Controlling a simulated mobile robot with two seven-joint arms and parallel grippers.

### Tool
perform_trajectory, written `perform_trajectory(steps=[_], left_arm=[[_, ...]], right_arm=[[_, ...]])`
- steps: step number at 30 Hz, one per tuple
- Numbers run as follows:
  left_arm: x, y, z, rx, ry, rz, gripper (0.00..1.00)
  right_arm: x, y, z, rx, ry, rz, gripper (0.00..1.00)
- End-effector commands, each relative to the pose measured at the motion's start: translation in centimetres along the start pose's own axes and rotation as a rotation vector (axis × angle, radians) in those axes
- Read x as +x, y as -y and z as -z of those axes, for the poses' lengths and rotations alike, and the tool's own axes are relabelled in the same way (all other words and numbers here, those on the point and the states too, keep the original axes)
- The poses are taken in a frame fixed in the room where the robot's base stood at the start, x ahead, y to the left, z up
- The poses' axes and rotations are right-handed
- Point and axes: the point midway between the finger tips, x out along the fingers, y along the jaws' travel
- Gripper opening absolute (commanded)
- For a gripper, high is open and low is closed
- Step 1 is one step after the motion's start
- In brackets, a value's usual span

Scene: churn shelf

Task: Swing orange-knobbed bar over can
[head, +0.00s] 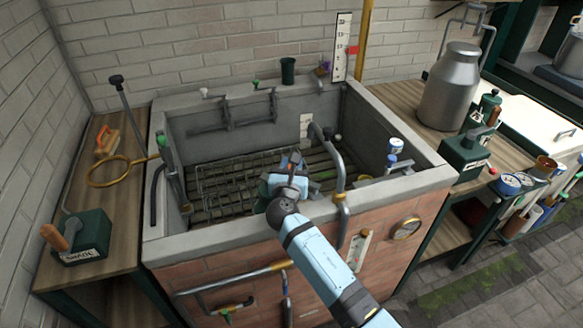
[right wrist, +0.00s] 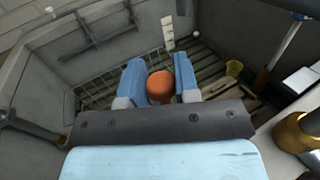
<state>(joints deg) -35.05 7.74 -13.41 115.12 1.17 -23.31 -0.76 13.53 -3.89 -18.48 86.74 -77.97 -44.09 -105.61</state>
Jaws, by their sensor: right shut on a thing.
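My right gripper (head: 290,163) is over the brick-sided basin. In the right wrist view, its blue fingers (right wrist: 160,82) are on both sides of an orange knob (right wrist: 160,87) and are shut on it. The bar under the knob is hidden by the gripper and my arm, so I cannot tell its direction. A grey metal can (head: 450,88) stands upright on the wooden bench to the right of the basin, well apart from the gripper. My left gripper is not in view.
The basin rim (head: 215,240) surrounds a slatted floor with a wire rack. A curved grey pipe (head: 338,165) rises just right of my gripper. A green lever box (head: 465,152) stands in front of the can. Another lever box (head: 88,235) is at left.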

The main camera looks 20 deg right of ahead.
Motion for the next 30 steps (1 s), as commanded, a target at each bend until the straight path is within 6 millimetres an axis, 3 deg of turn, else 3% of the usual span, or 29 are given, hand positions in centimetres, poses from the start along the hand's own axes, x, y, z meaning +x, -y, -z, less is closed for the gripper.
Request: perform_trajectory(steps=[9,10,12,23,30], left_arm=[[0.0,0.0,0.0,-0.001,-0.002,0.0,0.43],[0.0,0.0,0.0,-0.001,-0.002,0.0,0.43],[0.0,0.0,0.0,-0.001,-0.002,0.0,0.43],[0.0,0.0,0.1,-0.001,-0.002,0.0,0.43],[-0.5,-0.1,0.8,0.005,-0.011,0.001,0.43]], right_arm=[[0.1,0.1,-0.1,0.0,0.001,0.003,0.0],[0.1,0.1,-0.1,0.0,0.001,0.003,0.34],[0.1,0.1,-0.1,0.0,0.001,0.003,0.5],[0.1,0.0,-0.5,0.001,0.001,0.002,0.51],[0.1,0.0,-4.7,0.004,0.004,0.002,0.51]])
